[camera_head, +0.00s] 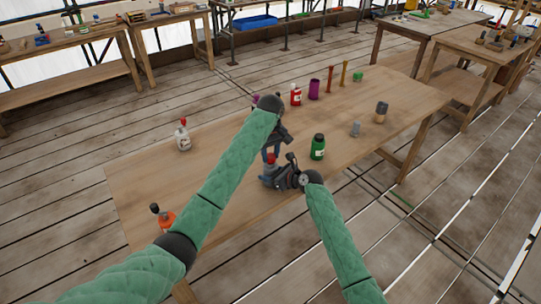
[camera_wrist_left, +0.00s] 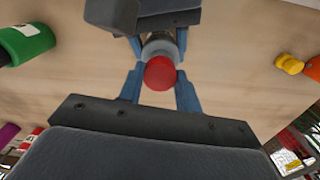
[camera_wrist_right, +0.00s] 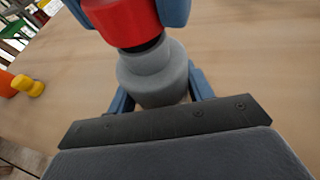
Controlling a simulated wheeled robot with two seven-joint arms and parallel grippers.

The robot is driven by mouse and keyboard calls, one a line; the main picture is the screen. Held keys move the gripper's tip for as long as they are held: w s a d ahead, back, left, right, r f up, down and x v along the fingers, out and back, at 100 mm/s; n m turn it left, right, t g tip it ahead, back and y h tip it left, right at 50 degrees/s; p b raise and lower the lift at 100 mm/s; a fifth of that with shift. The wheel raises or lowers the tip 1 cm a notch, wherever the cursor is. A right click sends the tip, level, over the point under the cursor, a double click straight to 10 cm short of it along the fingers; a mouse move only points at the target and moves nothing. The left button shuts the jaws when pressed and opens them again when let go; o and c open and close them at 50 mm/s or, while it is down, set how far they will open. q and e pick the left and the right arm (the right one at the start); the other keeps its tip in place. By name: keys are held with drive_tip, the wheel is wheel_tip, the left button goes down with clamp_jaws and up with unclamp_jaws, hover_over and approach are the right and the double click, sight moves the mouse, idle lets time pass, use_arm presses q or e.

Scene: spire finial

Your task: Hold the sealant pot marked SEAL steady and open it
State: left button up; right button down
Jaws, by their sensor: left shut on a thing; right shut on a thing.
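A small grey pot with a red cap (camera_head: 271,159) stands on the near part of the wooden table, mostly covered by my grippers. No SEAL mark shows on it. My left gripper (camera_wrist_left: 160,75) is shut on the red cap from above, with its blue fingers on either side of the cap. My right gripper (camera_wrist_right: 155,85) is shut on the grey body (camera_wrist_right: 150,72) below the cap. In the right wrist view the red cap (camera_wrist_right: 124,18) sits over a dark neck on the grey body. I cannot tell whether the cap has turned.
A green jar (camera_head: 318,148) stands close to the right of my grippers. A white bottle (camera_head: 183,139) and an orange bottle (camera_head: 165,219) stand to the left. A red bottle (camera_head: 296,97), a purple cylinder (camera_head: 314,90) and a grey item (camera_head: 355,129) stand farther off. The table's (camera_head: 240,203) near edge is clear.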

sight(270, 156)
use_arm(q)
drive_tip(key=shift+r, duration=1.95)
use_arm(e)
drive_tip(key=c, duration=0.5)
unclamp_jaws()
drive_tip(key=shift+d, duration=0.1)
